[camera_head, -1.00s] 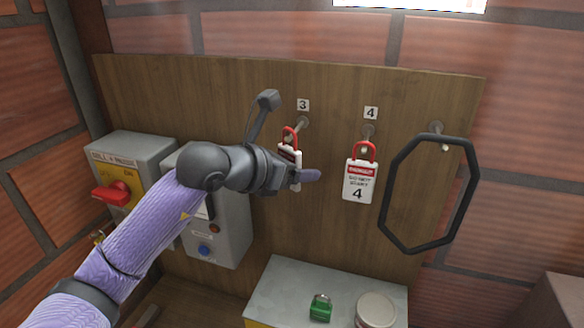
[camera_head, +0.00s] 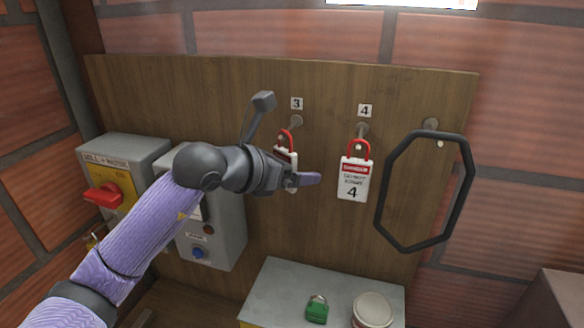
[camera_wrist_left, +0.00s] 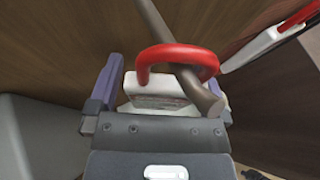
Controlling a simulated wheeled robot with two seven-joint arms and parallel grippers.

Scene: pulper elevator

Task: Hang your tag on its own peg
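My left gripper (camera_head: 300,180) is at the peg labelled 3 (camera_head: 297,122), with a white tag (camera_head: 291,187) between its fingers. One finger crosses in front of the tag, so its number is hidden. In the left wrist view the tag (camera_wrist_left: 150,95) fills the gap between the purple fingers. Its red loop (camera_wrist_left: 160,52) passes around the brown peg (camera_wrist_left: 200,88), whose end sticks out through the loop. Another tag (camera_head: 354,181), marked 4 with a red header, hangs by its red loop from the peg labelled 4 (camera_head: 362,131). My right gripper is not in view.
A black octagonal ring (camera_head: 382,205) hangs at the right of the wooden board (camera_head: 225,85). Grey switch boxes, one with a red handle (camera_head: 104,194), are at the left. A green padlock (camera_head: 317,312) and a round tin (camera_head: 373,308) rest on a grey top below.

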